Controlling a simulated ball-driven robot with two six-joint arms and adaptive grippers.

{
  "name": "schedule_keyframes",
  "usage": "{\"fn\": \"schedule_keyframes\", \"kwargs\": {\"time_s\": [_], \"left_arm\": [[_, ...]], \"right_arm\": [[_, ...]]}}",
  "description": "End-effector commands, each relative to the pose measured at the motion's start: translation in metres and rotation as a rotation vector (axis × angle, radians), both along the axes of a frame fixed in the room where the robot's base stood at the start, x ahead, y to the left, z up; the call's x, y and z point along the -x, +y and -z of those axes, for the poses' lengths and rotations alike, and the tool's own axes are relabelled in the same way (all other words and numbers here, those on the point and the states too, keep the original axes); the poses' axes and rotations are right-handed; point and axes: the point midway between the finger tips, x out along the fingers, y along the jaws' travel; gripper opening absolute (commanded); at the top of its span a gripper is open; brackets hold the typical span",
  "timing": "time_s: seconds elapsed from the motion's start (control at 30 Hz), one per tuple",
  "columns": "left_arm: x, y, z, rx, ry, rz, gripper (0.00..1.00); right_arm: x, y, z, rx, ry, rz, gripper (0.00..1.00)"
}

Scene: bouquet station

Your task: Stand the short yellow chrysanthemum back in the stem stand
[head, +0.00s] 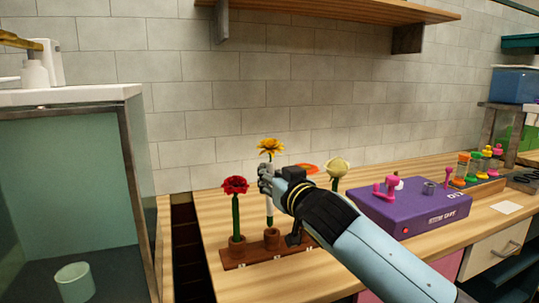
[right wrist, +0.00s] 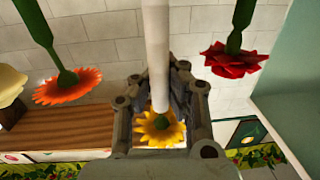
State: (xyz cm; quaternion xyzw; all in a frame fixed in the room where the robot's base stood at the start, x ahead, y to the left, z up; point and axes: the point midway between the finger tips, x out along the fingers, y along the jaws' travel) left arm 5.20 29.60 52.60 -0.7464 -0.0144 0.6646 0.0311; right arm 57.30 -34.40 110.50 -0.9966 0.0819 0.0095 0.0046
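The short yellow chrysanthemum (head: 271,146) is upright in the head view, its pale stem (head: 269,212) running down to the middle cup of the brown stem stand (head: 245,263). Whether the stem end is inside that cup or just above it cannot be told. My right gripper (head: 267,182) is around the stem just below the bloom and appears shut on it. In the right wrist view the pale stem (right wrist: 157,50) passes between the fingers (right wrist: 163,95), with the yellow bloom (right wrist: 160,129) beyond. My left gripper is not in view.
A red flower (head: 235,186) stands in the left cup. An orange flower (head: 306,169) and a cream flower (head: 337,167) are behind my right arm. A purple box (head: 409,208) stands to the right. A glass-sided cabinet (head: 70,185) is at the left.

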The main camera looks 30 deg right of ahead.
Motion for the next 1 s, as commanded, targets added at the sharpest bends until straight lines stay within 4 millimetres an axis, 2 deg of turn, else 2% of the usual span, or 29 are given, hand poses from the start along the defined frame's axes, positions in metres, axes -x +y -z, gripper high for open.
{"fn": "schedule_keyframes", "kwargs": {"time_s": [0.03, 0.17, 0.33, 0.7, 1.0], "left_arm": [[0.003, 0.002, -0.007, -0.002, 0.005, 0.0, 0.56], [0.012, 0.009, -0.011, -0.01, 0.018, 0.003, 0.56], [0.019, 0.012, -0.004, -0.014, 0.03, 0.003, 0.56], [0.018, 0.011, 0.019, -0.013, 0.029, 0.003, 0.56], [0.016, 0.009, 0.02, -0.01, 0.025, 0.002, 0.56]], "right_arm": [[-0.006, -0.004, -0.009, -0.001, -0.001, 0.028, 0.0], [-0.013, -0.013, -0.015, -0.002, 0.001, 0.079, 0.0], [-0.014, -0.015, -0.007, -0.001, 0.004, 0.089, 0.0], [-0.014, -0.014, 0.022, -0.001, 0.004, 0.086, 0.0], [-0.014, -0.014, 0.023, -0.001, 0.003, 0.086, 0.0]]}}
